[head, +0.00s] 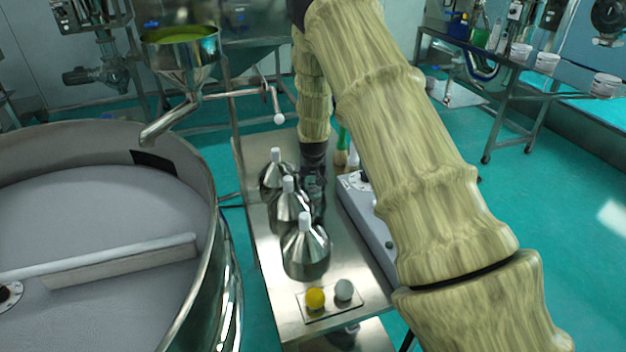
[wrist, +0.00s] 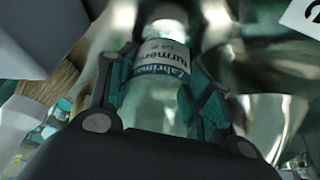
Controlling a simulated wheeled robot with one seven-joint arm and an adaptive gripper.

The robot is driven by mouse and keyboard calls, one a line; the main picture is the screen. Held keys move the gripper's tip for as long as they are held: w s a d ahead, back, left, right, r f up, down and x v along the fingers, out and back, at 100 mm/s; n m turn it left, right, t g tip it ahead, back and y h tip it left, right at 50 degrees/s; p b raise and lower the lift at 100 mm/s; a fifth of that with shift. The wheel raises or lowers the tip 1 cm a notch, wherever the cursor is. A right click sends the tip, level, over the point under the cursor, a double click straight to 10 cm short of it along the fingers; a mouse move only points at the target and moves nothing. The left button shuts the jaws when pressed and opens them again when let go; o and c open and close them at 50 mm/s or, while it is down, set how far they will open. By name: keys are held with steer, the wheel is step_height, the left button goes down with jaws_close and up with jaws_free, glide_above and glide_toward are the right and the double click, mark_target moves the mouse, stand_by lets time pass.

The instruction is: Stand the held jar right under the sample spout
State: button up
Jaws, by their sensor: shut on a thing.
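My gripper (wrist: 155,105) is shut on a clear jar (wrist: 160,108) with a white and blue label that seems to read "turmeric". The teal finger pads press on both sides of the jar. In the head view my gripper (head: 313,185) hangs over the steel table, beside the cone-shaped vessels, and the jar cannot be made out there. A steel funnel (head: 182,62) with a yellow-green fill has a slanted spout (head: 168,122) reaching down to the sieve's rim at left. I cannot tell whether this is the sample spout. The gap under the jar is hidden.
The round sieve (head: 90,210) fills the left. Several steel vessels (head: 305,250) with white tops line the table (head: 265,290). A plate (head: 330,305) with a yellow and a grey knob lies in front. A grey device (head: 368,225) stands right of my gripper. A handled pipe (head: 250,92) crosses behind.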

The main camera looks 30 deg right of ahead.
steer(key=shift+w+f, duration=0.1)
steer(key=shift+f, duration=0.05)
steer(key=shift+s, duration=0.2)
steer(key=o, duration=0.7)
steer(key=shift+w, duration=0.1)
steer(key=shift+o, duration=0.2)
